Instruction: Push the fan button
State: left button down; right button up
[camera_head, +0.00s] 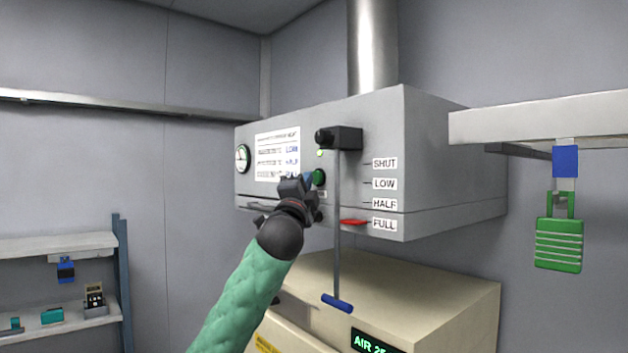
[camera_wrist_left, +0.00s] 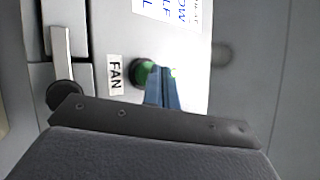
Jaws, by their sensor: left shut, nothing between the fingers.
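The fan button is a round green button (camera_head: 319,177) on the front of a grey hood box, to the right of a printed notice. My left gripper (camera_head: 308,180) is shut and empty, its tips right at the button's left side in the head view. In the left wrist view the green button (camera_wrist_left: 143,73) sits beside a FAN label (camera_wrist_left: 115,75), partly hidden by the blue fingertips (camera_wrist_left: 163,88). The tips overlap the button's edge; I cannot tell whether they touch it. My right gripper is not in view.
A damper rod with a blue handle (camera_head: 338,303) hangs right of the button, by SHUT, LOW, HALF and FULL labels and a red pointer (camera_head: 354,222). A gauge (camera_head: 242,158) is at left. A beige cabinet (camera_head: 420,290) stands below. A green padlock (camera_head: 558,245) hangs at right.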

pick_arm(q)
jog(key=shift+s+a, duration=0.2)
jog(key=shift+a, duration=0.1)
jog(key=s+a, duration=0.3)
jog(key=a, duration=0.2)
jog(key=shift+s, duration=0.25)
dwell(0.4)
jog(key=shift+d, duration=0.15)
